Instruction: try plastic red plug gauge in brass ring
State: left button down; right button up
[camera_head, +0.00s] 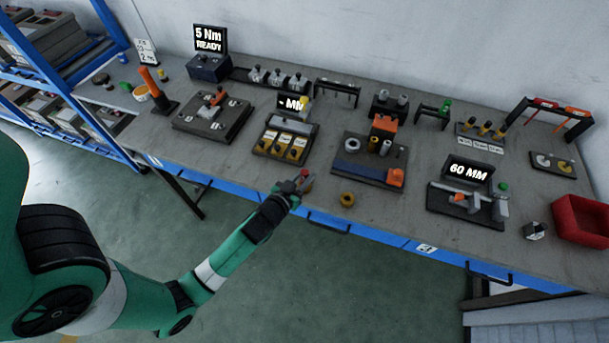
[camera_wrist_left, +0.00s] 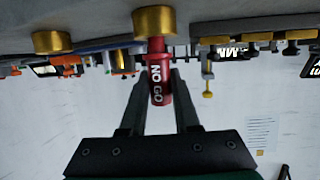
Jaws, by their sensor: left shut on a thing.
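My left gripper (camera_head: 297,184) is over the front edge of the bench. In the left wrist view its fingers (camera_wrist_left: 157,100) are shut on the red plug gauge (camera_wrist_left: 157,78), marked NO GO. A bit of red shows by the gripper in the head view (camera_head: 306,172). The bench appears at the top of the wrist view, with a brass ring (camera_wrist_left: 153,20) right at the plug's narrow end. I cannot tell whether that end is inside the ring or only in front of it. Another brass ring (camera_wrist_left: 52,41) stands apart; a brass ring (camera_head: 347,199) lies right of the gripper in the head view.
A tray (camera_head: 350,172) with a blue strip and an orange block is behind the loose ring. A 60 MM measuring station (camera_head: 462,205) and red bin (camera_head: 580,219) are to the right. A fixture with yellow parts (camera_head: 283,144) is behind the gripper. The bench's front strip is mostly clear.

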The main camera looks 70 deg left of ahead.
pick_arm(q)
jog(key=shift+f+b, duration=0.35)
jog(key=shift+f, duration=0.05)
jog(key=shift+r, duration=0.1)
dwell(0.8)
jog(key=shift+r+p, duration=1.5)
jog(key=shift+r, duration=0.05)
jog(key=shift+r+p, duration=2.35)
jog(key=shift+r, duration=0.2)
